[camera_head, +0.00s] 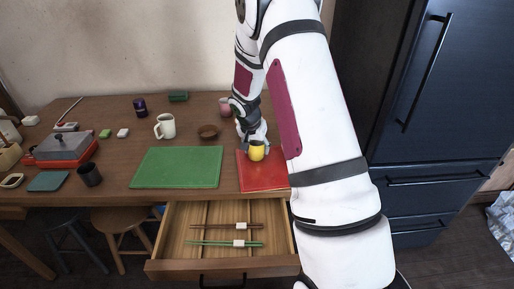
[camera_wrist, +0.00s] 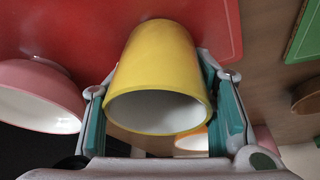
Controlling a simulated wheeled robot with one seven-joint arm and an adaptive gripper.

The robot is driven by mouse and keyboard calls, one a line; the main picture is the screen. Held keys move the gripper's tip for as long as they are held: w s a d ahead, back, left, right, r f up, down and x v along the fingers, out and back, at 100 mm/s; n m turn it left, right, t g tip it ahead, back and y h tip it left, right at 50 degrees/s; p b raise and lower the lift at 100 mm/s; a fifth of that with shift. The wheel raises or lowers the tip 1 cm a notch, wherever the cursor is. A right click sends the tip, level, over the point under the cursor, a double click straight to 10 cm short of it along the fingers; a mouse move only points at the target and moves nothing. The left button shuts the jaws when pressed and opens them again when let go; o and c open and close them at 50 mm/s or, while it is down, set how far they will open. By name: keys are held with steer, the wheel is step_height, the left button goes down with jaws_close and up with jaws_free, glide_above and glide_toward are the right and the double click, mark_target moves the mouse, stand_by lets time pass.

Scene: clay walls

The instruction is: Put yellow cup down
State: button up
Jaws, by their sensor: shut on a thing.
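The yellow cup (camera_head: 257,151) is in my gripper (camera_head: 256,144), at the red mat (camera_head: 264,178) on the wooden table. In the wrist view the yellow cup (camera_wrist: 157,65) sits between the two teal-padded fingers of my gripper (camera_wrist: 165,85), which are shut on it. Its white inside shows at the open end, and its base points toward the red mat (camera_wrist: 60,30). I cannot tell whether the base touches the mat.
A pink bowl (camera_wrist: 38,92) is beside the cup in the wrist view; my arm hides that area in the head view. A green mat (camera_head: 178,167) lies left, with a brown bowl (camera_head: 208,131) and white mug (camera_head: 165,126) behind. An open drawer (camera_head: 222,256) holds chopsticks.

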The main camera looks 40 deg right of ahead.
steer(key=shift+f, duration=0.1)
steer(key=o, duration=1.3)
steer(key=shift+c, duration=0.2)
steer(key=s+a+r+n+p, duration=0.1)
steer(key=s+a+r, duration=0.4)
steer(key=r, duration=0.5)
steer(key=s+a+r+n+p, duration=0.1)
steer(key=s+a+r, duration=0.35)
steer(key=r, duration=0.55)
steer(key=s+a+r+n+y, duration=0.2)
steer(key=s+a+n, duration=0.2)
steer(key=s+a, duration=0.4)
steer(key=s+a+r+n+y, duration=0.2)
steer(key=s+a+n, duration=0.3)
steer(key=s, duration=1.6)
steer(key=a+r, duration=0.1)
steer(key=a, duration=0.2)
steer(key=shift+s+a+r+g, duration=0.2)
steer(key=shift+s+r+g, duration=0.05)
steer(key=shift+g, duration=0.05)
